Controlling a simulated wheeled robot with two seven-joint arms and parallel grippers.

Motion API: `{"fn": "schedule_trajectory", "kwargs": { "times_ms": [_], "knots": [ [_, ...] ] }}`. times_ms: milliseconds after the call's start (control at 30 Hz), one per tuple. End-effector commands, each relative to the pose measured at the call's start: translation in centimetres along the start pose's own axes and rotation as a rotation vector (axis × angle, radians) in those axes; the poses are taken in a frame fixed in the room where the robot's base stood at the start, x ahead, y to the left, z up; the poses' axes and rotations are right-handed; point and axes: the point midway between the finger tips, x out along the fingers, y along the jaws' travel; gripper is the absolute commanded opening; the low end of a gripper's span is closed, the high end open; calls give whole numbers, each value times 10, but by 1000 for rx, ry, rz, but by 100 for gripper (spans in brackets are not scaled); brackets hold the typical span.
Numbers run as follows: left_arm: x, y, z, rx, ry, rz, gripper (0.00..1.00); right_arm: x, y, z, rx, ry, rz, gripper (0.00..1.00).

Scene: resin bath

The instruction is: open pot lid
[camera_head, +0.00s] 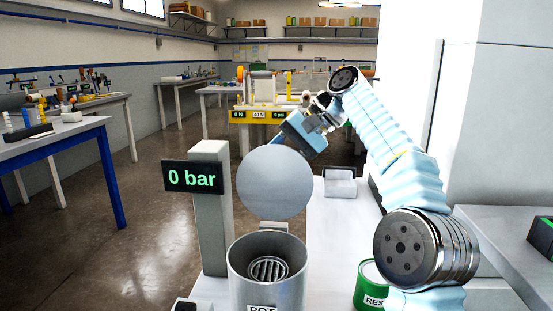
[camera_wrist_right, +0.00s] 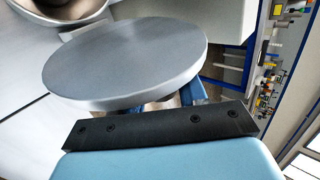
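The pot (camera_head: 267,272) is a grey metal cylinder in the head view, with its mouth uncovered and a slatted basket (camera_head: 268,268) inside. Its round grey lid (camera_head: 274,183) stands raised, nearly upright, above the pot's far rim, by a small hinge block (camera_head: 273,227). My right gripper (camera_head: 285,145) reaches the lid's outer face from behind. In the right wrist view the lid (camera_wrist_right: 130,60) covers most of the fingers; blue finger parts (camera_wrist_right: 190,93) show on both sides of a knob-like piece under it. The fingers look closed on that piece. My left gripper is not in view.
A grey post with a "0 bar" display (camera_head: 192,178) stands left of the pot. A green labelled can (camera_head: 368,285) is to the right, under my right arm. A yellow-fronted station (camera_head: 262,116) stands beyond.

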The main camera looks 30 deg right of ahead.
Motion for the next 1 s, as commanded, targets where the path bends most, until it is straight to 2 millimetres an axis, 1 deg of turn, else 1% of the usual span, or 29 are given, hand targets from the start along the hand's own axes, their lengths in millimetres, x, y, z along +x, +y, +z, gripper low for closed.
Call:
{"fn": "schedule_trajectory", "kwargs": {
  "times_ms": [33,100,367,467,533,700,767,800,900,1000],
  "knots": [
    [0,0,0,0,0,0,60,2,1,-1,1,-2,3,49],
    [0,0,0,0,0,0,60,1,1,0,1,-2,3,60],
    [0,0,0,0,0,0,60,0,1,0,1,-1,1,60],
    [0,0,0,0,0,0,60,-6,1,-1,1,0,1,60],
    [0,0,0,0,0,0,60,-14,3,-2,2,2,1,60],
    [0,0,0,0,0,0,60,-43,34,-5,9,4,4,60],
    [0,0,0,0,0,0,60,-55,45,-6,9,6,6,65],
    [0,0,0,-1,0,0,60,-61,53,-7,10,5,7,60],
    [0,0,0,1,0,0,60,-76,67,-8,9,3,6,60],
    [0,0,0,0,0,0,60,-87,77,-8,6,2,5,60]
  ]
}}
